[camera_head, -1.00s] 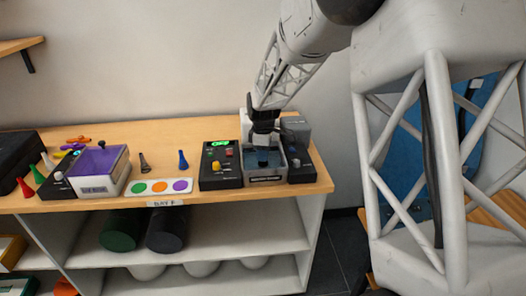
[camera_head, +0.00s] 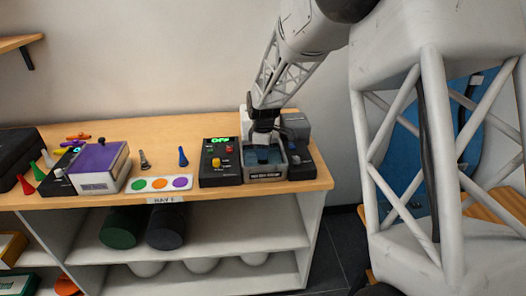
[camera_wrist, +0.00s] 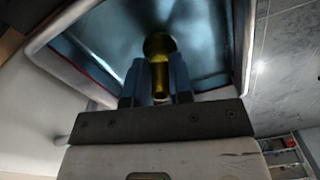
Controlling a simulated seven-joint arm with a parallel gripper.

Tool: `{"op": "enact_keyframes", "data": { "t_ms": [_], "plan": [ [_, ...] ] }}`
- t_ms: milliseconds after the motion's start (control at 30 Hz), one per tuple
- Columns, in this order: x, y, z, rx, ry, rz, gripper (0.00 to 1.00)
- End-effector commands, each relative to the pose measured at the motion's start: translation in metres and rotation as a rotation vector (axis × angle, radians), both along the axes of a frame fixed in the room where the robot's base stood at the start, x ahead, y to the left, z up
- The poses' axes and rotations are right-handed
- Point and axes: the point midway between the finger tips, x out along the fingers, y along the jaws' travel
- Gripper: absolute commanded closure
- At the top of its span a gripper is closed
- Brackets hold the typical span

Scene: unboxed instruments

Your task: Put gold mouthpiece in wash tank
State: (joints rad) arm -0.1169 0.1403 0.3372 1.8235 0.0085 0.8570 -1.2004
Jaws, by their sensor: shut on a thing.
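The gold mouthpiece (camera_wrist: 160,68) is pinched between the two blue-grey fingers of my gripper (camera_wrist: 157,80) in the wrist view. Its rounded, darker end points away from the fingers. The wash tank is the clear-walled box with a bluish inside (camera_head: 250,160) at the right end of the bench; its wall and blue interior (camera_wrist: 95,50) surround the mouthpiece in the wrist view. In the head view my gripper (camera_head: 263,147) points down over the tank's opening. The mouthpiece cannot be made out there, and I cannot tell whether it touches the tank floor.
A black control box (camera_head: 220,162) with a green display and coloured knobs stands just left of the tank. A grey unit (camera_head: 298,150) stands to its right. A card with coloured dots (camera_head: 160,184), a blue mouthpiece (camera_head: 183,157) and a purple-topped box (camera_head: 98,166) lie further left.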

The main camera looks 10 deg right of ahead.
Motion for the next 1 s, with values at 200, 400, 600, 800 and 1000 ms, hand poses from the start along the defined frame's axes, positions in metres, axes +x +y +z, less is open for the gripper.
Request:
{"op": "enact_keyframes", "data": {
  "t_ms": [200, 400, 600, 800, 1000],
  "plan": [
    [0.000, 0.000, -0.002, 0.000, 0.000, 0.000, 0.67],
    [0.000, 0.000, -0.002, 0.000, 0.000, 0.000, 0.50],
    [0.000, 0.000, -0.001, 0.000, 0.000, 0.000, 0.50],
    [0.000, 0.000, 0.006, 0.000, -0.001, 0.000, 0.50],
    [0.001, 0.000, 0.027, 0.000, -0.002, 0.000, 0.50]
  ]
}}
